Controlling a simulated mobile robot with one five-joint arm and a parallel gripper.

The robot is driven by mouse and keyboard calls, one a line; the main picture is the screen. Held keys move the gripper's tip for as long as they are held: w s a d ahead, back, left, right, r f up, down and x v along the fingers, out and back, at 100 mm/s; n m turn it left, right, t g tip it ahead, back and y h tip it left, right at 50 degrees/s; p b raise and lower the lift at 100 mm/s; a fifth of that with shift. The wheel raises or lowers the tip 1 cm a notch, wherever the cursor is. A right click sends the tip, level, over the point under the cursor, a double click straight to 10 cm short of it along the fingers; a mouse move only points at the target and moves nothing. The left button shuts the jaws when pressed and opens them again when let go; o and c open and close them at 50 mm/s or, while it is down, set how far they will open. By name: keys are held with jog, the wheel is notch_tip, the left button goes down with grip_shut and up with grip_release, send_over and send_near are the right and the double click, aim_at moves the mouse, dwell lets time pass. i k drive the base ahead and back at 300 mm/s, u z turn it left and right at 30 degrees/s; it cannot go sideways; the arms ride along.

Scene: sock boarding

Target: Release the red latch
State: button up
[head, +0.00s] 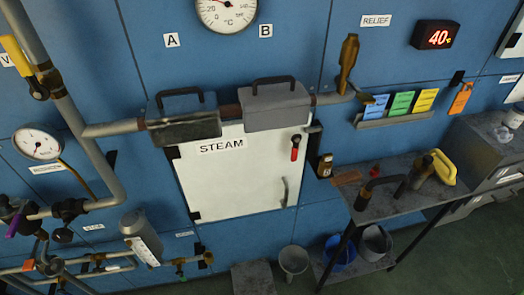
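The red latch (295,147) is a small red-handled lever near the upper right edge of a white door marked STEAM (232,175). The door looks closed against the blue wall panel. A curved grey handle (285,192) sits on the door below the latch. My gripper is not in view, and nothing touches the latch.
Two grey boxes with handles (277,107) sit on the pipe above the door. At right stands a bench (412,204) with a dark bent pipe and a yellow-handled item. Buckets (293,260) stand below. Pipes and valves (70,208) fill the left. Green floor is visible at lower right.

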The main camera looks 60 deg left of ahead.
aim_at(296, 139)
jog(key=z, duration=0.4)
jog(key=k, duration=0.1)
jog(key=u, duration=2.5)
jog(key=k, duration=0.95)
jog(key=z, duration=0.05)
jog(key=i, duration=0.95)
jog(key=u, duration=0.85)
jog(key=k, duration=0.3)
jog(key=u, duration=0.25)
